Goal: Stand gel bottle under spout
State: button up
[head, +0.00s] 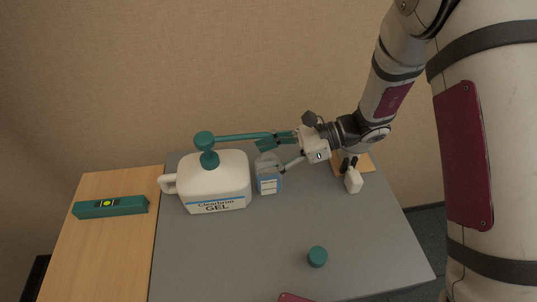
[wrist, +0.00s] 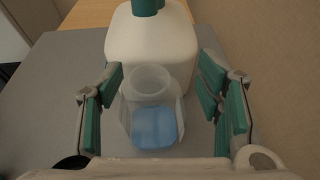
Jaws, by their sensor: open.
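The small clear gel bottle (head: 269,176), with an open mouth and a blue lower front, stands upright on the grey table just right of the large white gel jug (head: 232,177). The jug has a teal pump (head: 204,141) whose long spout (head: 238,137) reaches right, above the bottle's side of the table. My gripper (head: 276,153) comes in from the right at the bottle. In the wrist view the bottle (wrist: 152,127) stands between the open teal-padded fingers, with gaps on both sides, and the jug (wrist: 148,38) is behind it. Whether the spout's tip is over the bottle's mouth I cannot tell.
A teal cap (head: 317,257) lies on the front right of the grey table (head: 230,255). A small white object (head: 353,181) with a black top is at the right. A teal level (head: 110,207) lies on the wooden surface (head: 85,260) at left. The front middle is clear.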

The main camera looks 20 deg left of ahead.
jog(key=v, duration=1.2)
jog(key=s+d+r+n+t+h, duration=0.1)
jog(key=s+d+r+n+h, duration=0.5)
jog(key=s+r, duration=0.5)
jog(key=s+d+r+n+t+h, duration=0.3)
jog(key=s+d+n+t+h, duration=0.3)
jog(key=s+d, duration=0.7)
jog(key=d+n+t, duration=0.1)
jog(key=d, duration=0.2)
jog(key=shift+h, duration=0.4)
jog(key=shift+r, duration=0.1)
